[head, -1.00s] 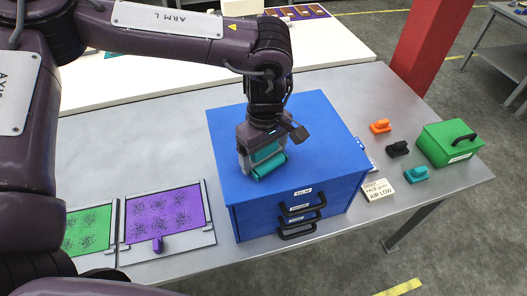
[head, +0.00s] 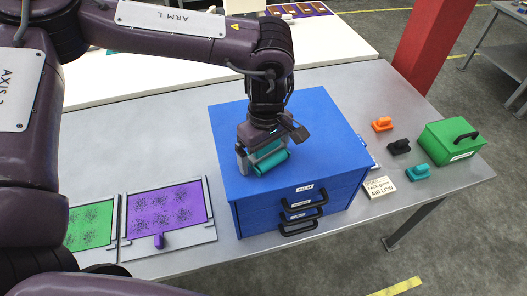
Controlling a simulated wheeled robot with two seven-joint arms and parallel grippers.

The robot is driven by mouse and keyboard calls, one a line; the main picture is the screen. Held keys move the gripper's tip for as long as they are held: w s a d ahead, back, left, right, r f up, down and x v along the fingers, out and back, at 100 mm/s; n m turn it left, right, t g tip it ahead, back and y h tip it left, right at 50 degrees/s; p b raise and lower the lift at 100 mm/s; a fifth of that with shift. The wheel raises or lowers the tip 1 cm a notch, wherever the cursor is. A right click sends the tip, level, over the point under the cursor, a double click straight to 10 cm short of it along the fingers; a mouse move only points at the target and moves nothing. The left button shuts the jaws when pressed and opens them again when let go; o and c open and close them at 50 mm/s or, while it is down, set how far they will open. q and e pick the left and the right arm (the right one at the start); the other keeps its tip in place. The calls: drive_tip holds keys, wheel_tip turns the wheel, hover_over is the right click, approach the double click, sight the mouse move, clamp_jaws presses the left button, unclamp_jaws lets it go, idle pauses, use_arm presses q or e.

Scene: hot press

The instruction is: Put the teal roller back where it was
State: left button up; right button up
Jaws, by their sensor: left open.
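The teal roller (head: 273,164) is at the top of the blue drawer cabinet (head: 325,135), near the middle of its top face. My left gripper (head: 263,161) points down over the roller, with its fingers apart and the roller between or just below them. The gripper hides part of the roller, and I cannot tell whether the fingers touch it. My right gripper is not in view.
Purple (head: 167,209) and green (head: 89,226) panels lie left. Bare table lies behind them.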

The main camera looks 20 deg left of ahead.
use_arm(q)
drive_tip(key=r+b, duration=0.1)
drive_tip(key=r, duration=0.1)
drive_tip(key=w+r+b, duration=0.1)
drive_tip(key=r, duration=0.2)
drive_tip(key=shift+w+d+r, duration=0.1)
drive_tip(key=shift+w+d, duration=0.05)
drive_tip(key=shift+d, duration=0.05)
drive_tip(key=r, duration=0.6)
drive_tip(key=shift+s+r, duration=0.25)
drive_tip(key=shift+r, duration=0.1)
drive_tip(key=shift+w+r, duration=0.1)
drive_tip(key=shift+r, duration=0.45)
